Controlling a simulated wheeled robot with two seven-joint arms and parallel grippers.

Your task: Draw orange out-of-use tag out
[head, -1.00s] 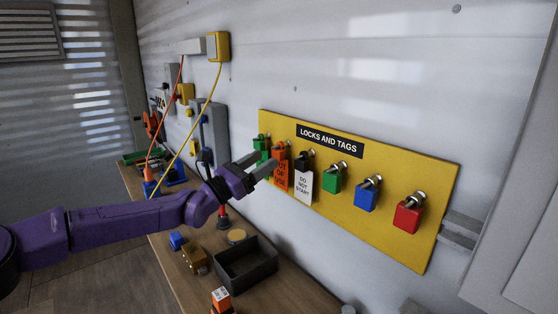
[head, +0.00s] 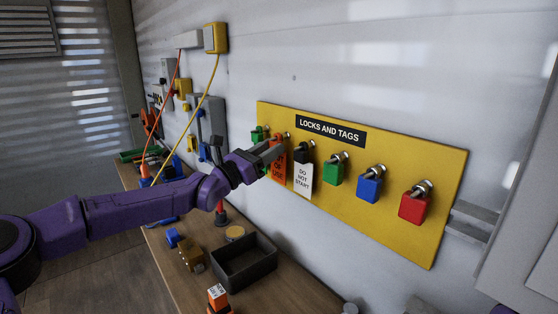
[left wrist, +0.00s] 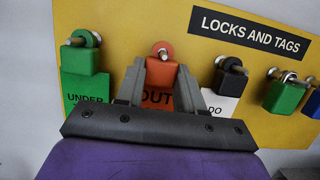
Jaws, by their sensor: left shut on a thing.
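The orange out-of-use tag (head: 279,168) hangs from a peg on the yellow board marked "LOCKS AND TAGS" (head: 425,240). In the left wrist view the tag's orange top block (left wrist: 161,73) sits between the fingers, its ring still around the peg, and its lettering is partly covered. My left gripper (head: 272,154) is shut on the tag at the board; it also shows in the left wrist view (left wrist: 160,85). My right gripper is not in view.
A green tag (left wrist: 84,75) hangs to the left of the orange one, and a black-topped "DO NOT START" tag (head: 303,178) close to its right. Green, blue (head: 370,188) and red padlocks (head: 414,206) hang further right. A dark tray (head: 245,265) stands on the bench below.

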